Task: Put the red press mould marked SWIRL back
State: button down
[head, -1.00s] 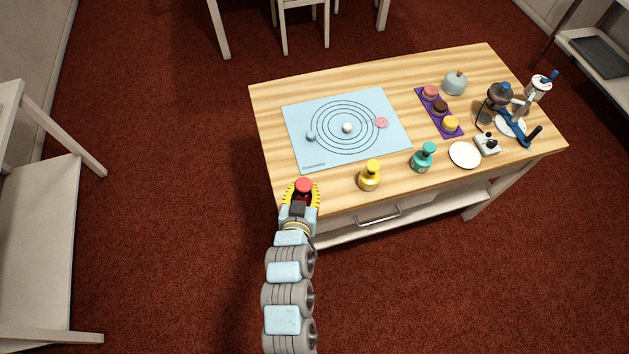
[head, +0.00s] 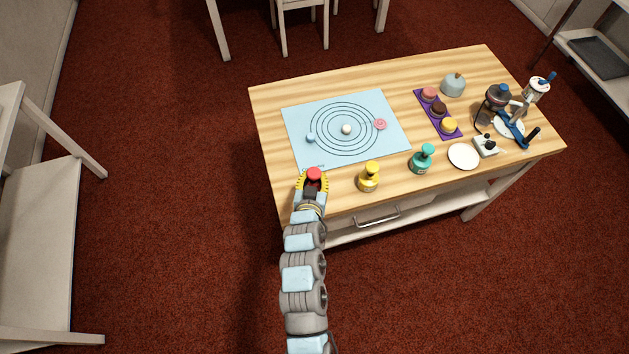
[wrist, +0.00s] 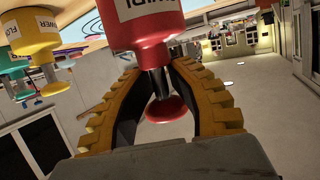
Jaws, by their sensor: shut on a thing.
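The red press mould (head: 314,174) is in my gripper (head: 313,182), which is shut on it near the table's front left, left of the yellow press mould (head: 369,178). In the wrist view the red mould (wrist: 150,30) fills the top, with part of its label showing, cut off and unreadable as a whole. The yellow fingers (wrist: 160,72) close around its narrow neck, with the round red knob below. The yellow mould, labelled FLOWER in the wrist view (wrist: 35,45), and the teal press mould (head: 421,160) stand along the front edge. Whether the red mould touches the table is unclear.
A light blue mat with rings (head: 295,125) covers the table's left part, just behind my gripper. A purple tray (head: 456,135) with small cakes, a white plate (head: 464,156) and a blue-grey dome (head: 453,85) are further right. A drawer handle (head: 377,216) juts out in front.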

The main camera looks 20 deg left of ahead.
aim_at(314, 183)
jog(key=shift+w+f, duration=0.25)
jog(key=shift+f, duration=1.45)
jog(key=shift+f, duration=0.1)
jog(key=c, duration=0.9)
grip_release()
jog(key=shift+c, duration=0.2)
jog(key=shift+s, duration=0.15)
jog(key=v, duration=1.1)
jog(key=shift+s+d+r+b, duration=0.15)
jog(key=shift+s+r+b, duration=0.1)
jog(key=shift+s+b, duration=0.05)
